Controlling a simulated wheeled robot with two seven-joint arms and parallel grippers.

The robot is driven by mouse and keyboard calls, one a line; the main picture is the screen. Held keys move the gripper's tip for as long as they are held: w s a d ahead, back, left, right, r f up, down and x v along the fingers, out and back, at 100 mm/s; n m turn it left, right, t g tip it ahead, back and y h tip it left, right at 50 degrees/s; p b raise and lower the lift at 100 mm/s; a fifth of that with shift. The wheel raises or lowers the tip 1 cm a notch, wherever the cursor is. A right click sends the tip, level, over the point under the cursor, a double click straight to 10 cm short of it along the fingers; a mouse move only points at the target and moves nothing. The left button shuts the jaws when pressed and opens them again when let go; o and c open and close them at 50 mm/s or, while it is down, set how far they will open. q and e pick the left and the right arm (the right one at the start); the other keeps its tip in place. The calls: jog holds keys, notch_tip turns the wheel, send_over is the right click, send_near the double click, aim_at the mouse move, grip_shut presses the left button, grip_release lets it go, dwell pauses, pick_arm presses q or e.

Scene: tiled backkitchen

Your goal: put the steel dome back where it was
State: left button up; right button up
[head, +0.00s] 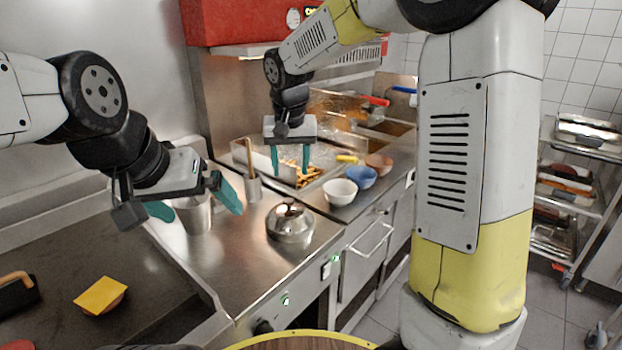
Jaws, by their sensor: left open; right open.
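The steel dome (290,220) is a shiny rounded cover with a small knob on top. It sits upright on the steel counter (240,262), near the counter's front edge. My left gripper (198,202) is open and empty, to the left of the dome and apart from it, in front of a steel pot. My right gripper (291,160) is open with its fingers pointing down, behind the dome and over the area of the fry tray (310,180). Neither gripper touches the dome.
A dark griddle (50,240) at left carries a bun with yellow cheese (101,295).

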jog(key=s+d+r+t+y, duration=0.1)
jog(key=s+d+r, duration=0.5)
jog(key=s+d, duration=0.4)
jog(key=s+d+f+t+y, duration=0.1)
jog(key=s+d+t, duration=0.1)
jog(key=s, duration=1.1)
jog(key=shift+s+d+f, duration=0.15)
jog(key=shift+s+d, duration=0.15)
jog(key=shift+d, duration=0.4)
